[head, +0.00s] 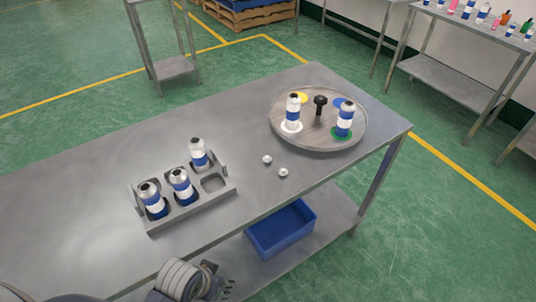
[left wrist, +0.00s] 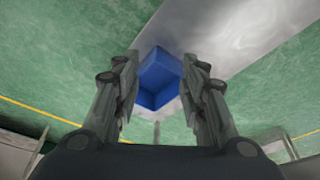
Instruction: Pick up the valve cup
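Two small silver valve cups lie on the grey metal table in the head view, one (head: 267,159) a little farther back and one (head: 283,172) nearer the table's front edge. They are apart from each other, between the can rack and the round turntable. My left gripper (head: 222,285) is at the bottom of the head view, off the table's front edge and well away from the cups. In the left wrist view its two fingers (left wrist: 160,100) are spread wide with nothing between them. The valve cups do not show there. My right gripper is not in view.
A round turntable (head: 318,142) with coloured spots carries two cans and a black knob. A blue bin (head: 281,229) sits on the lower shelf. The left and front right of the tabletop are clear.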

